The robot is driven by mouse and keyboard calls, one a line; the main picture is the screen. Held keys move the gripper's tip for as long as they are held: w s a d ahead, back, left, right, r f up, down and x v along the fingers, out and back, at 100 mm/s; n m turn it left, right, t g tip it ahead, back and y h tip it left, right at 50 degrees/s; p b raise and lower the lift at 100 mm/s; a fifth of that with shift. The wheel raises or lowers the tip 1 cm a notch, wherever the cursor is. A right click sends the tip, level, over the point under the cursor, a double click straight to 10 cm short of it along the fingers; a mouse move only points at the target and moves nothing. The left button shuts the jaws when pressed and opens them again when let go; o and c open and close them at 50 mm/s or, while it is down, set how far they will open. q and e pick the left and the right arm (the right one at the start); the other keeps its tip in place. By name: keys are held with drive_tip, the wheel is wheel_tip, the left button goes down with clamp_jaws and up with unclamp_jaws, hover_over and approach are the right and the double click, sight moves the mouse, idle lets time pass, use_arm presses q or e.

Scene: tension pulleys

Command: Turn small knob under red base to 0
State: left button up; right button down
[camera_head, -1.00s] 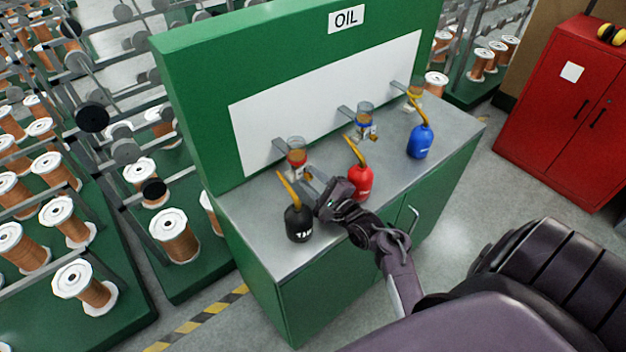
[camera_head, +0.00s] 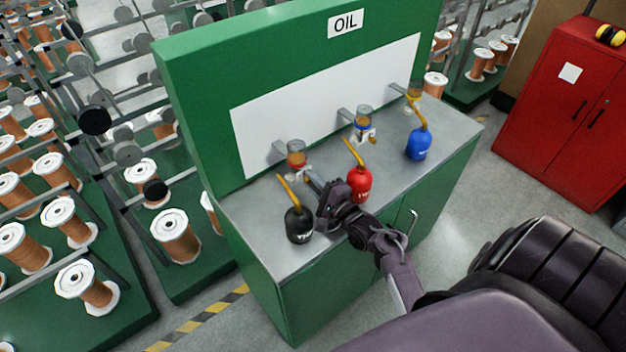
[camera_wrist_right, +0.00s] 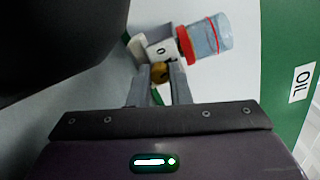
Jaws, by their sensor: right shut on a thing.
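The oiler with the red base (camera_head: 297,163) is mounted on the white panel at the left of the row, a clear cup above its red ring. In the right wrist view the red base (camera_wrist_right: 187,44) joins a grey block marked 0, with the clear cup at right. A small brass knob (camera_wrist_right: 160,72) sits under it, between the fingertips of my right gripper (camera_wrist_right: 158,80). My right gripper (camera_head: 313,180) reaches up to the red-based oiler in the head view and is shut on the knob. The knob's pointing direction is mostly hidden by the fingers. My left gripper is not in view.
A black oil can (camera_head: 298,224) stands left of my right gripper, and a red can (camera_head: 359,184) stands close at its right. A blue can (camera_head: 418,144) is farther right. Another oiler, blue-based (camera_head: 364,122), is on the panel.

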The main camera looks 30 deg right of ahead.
drive_tip(key=n+p, duration=0.1)
drive_tip(key=n, duration=0.2)
drive_tip(key=shift+r+n, duration=0.1)
drive_tip(key=shift+n, duration=0.3)
drive_tip(key=n, duration=0.4)
drive_tip(key=shift+n, duration=0.3)
drive_tip(key=c, duration=1.3)
unclamp_jaws()
drive_tip(key=shift+c, duration=0.2)
drive_tip(key=s, duration=0.7)
drive_tip(key=shift+s+d+b, duration=0.25)
drive_tip(key=shift+s+b, duration=0.1)
drive_tip(key=shift+s, duration=0.05)
